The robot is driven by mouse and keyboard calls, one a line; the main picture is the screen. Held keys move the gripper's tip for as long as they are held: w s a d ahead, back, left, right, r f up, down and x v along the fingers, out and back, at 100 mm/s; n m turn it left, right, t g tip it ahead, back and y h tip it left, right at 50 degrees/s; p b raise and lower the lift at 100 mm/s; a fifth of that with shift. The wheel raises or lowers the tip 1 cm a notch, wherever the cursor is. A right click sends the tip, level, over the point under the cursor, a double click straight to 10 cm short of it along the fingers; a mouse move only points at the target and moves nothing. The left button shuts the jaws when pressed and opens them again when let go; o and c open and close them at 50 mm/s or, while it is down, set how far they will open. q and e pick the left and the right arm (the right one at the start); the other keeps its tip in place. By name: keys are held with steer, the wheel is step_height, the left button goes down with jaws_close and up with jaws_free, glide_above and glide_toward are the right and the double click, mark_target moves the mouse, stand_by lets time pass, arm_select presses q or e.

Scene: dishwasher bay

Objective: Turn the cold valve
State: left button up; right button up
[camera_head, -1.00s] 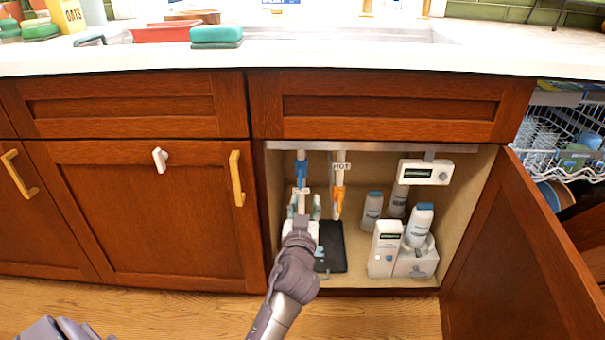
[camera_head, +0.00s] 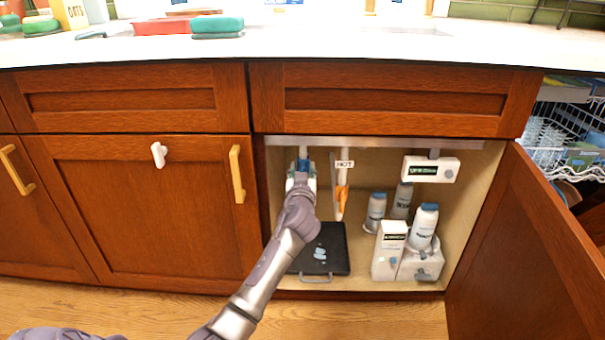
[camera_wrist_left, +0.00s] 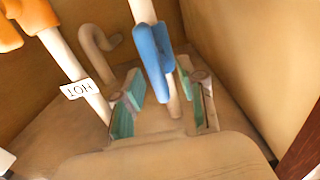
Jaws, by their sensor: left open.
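The cold valve has a blue handle (camera_wrist_left: 153,55) on a pale vertical pipe inside the open sink cabinet. In the head view the blue handle (camera_head: 303,164) is mostly covered by my left gripper (camera_head: 302,178). In the left wrist view my left gripper (camera_wrist_left: 160,88) is open, with one teal-padded finger on each side of the blue handle's lower end and pipe. I cannot tell whether a pad touches it. My right gripper is not in view.
The hot pipe with its HOT label (camera_head: 344,164) and orange handle (camera_head: 342,195) stands close to the right. A black tray (camera_head: 333,240) lies below. White bottles (camera_head: 424,225) and a box (camera_head: 388,250) stand farther right. The open cabinet door (camera_head: 530,250) bounds the right side.

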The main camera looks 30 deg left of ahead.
arm_select(q)
jaws_close()
